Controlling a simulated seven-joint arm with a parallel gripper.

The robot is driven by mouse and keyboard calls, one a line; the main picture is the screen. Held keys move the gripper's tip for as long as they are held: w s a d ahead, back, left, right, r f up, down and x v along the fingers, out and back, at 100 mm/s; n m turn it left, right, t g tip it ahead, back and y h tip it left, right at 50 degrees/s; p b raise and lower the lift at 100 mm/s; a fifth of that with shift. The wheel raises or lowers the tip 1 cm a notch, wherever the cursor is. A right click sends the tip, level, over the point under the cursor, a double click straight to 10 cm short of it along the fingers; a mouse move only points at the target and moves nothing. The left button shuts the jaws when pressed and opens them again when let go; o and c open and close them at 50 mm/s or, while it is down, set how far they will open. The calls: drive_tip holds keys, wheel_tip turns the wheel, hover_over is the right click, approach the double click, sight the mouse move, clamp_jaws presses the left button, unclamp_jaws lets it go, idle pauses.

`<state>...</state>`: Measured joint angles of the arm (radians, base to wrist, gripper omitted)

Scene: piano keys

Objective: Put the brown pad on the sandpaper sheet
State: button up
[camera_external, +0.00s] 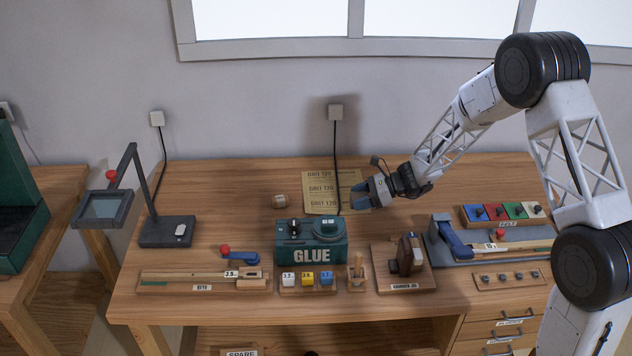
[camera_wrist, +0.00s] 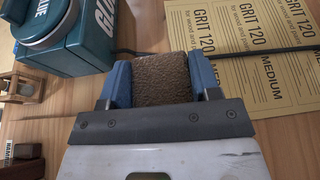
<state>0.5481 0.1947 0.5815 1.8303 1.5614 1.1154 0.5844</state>
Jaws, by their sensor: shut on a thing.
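The brown pad (camera_wrist: 162,82) shows in the wrist view as a dark, rough-surfaced block. My gripper (camera_wrist: 160,70) is shut on it, with one blue finger on each side. In the external view my gripper (camera_external: 360,194) is over the right part of the sandpaper sheet (camera_external: 318,190), and I cannot make out the pad there. The sheet is tan and printed "GRIT 120". In the wrist view the sheet (camera_wrist: 285,84) lies to the right of the pad, and the right finger overlaps its left edge. The height above the sheet is hard to judge.
A green glue box (camera_external: 312,242) stands just in front of the sheet. Its black cable (camera_external: 336,150) runs across the sheet to the wall. A small beige roll (camera_external: 280,201) lies left of the sheet.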

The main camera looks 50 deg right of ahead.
hover_over(336, 192)
drive_tip(key=shift+w+d+f, duration=0.1)
drive_tip(key=shift+w+f, duration=0.05)
drive_tip(key=shift+f, duration=0.5)
drive_tip(key=shift+f, duration=0.1)
drive_tip(key=shift+f, duration=1.65)
drive_tip(key=shift+f, duration=0.1)
drive_tip(key=o, duration=0.9)
drive_tip(key=shift+s+d+r, duration=0.3)
drive_tip(key=shift+s, duration=0.05)
drive_tip(key=v, duration=1.1)
